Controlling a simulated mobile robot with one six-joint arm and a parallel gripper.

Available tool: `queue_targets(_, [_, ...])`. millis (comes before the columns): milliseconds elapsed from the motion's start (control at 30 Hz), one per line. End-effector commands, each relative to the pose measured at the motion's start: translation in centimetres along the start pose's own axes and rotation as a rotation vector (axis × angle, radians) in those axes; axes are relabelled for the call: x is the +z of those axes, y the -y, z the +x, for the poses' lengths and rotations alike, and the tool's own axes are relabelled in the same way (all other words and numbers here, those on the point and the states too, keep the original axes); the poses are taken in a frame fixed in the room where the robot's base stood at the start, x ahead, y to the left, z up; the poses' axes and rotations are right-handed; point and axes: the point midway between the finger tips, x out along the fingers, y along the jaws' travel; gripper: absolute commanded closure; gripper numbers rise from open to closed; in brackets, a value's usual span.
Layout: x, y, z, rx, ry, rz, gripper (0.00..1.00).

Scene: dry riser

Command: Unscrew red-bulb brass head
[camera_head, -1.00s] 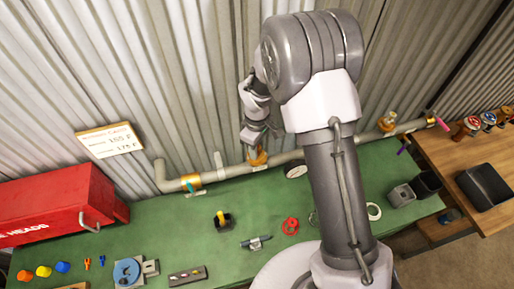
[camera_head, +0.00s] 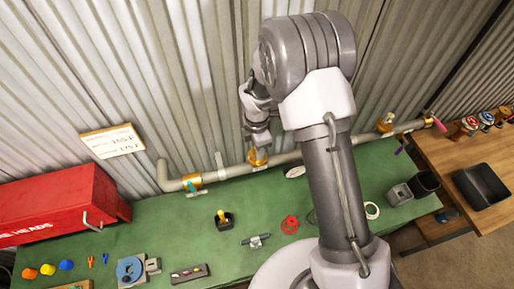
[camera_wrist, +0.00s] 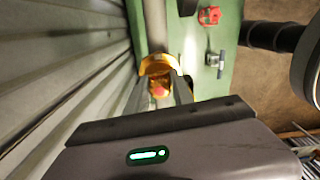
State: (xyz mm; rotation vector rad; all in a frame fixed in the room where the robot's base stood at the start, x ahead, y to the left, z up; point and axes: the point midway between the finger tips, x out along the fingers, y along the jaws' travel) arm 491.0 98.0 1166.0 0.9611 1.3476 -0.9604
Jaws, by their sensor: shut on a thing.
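A grey pipe (camera_head: 285,158) runs along the corrugated wall above the green bench. My gripper (camera_head: 258,147) is over a brass fitting (camera_head: 258,158) on this pipe. In the wrist view, the brass fitting (camera_wrist: 157,64) is a yellow ring on the pipe (camera_wrist: 155,22), with a small red bulb (camera_wrist: 158,90) in front of it. My gripper's fingers (camera_wrist: 163,93) lie on both sides of the red bulb and are shut on the head. The head's frame is mostly hidden between the fingers. Another brass head (camera_head: 387,117) stands farther right on the pipe.
A red box (camera_head: 55,208) stands on the left of the green bench (camera_head: 170,235). A yellow-handled item (camera_head: 223,219), a red ring (camera_head: 290,224) and a grey tool (camera_head: 256,241) lie in front of the pipe. Black bin (camera_head: 482,186) is at right.

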Motion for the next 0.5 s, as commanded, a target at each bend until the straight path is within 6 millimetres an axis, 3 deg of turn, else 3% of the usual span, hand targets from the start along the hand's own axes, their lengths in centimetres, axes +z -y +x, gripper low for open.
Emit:
queue_targets(67, [-0.01, 0.13, 0.02, -0.004, -0.001, -0.044, 1.00])
queue_targets(200, [0.00, 0.12, -0.19, -0.003, -0.001, -0.354, 1.00])
queue_targets(300, [0.00, 0.12, -0.08, -0.003, -0.001, -0.483, 1.00])
queue_targets(500, [0.00, 0.11, 0.05, -0.003, -0.001, -0.499, 1.00])
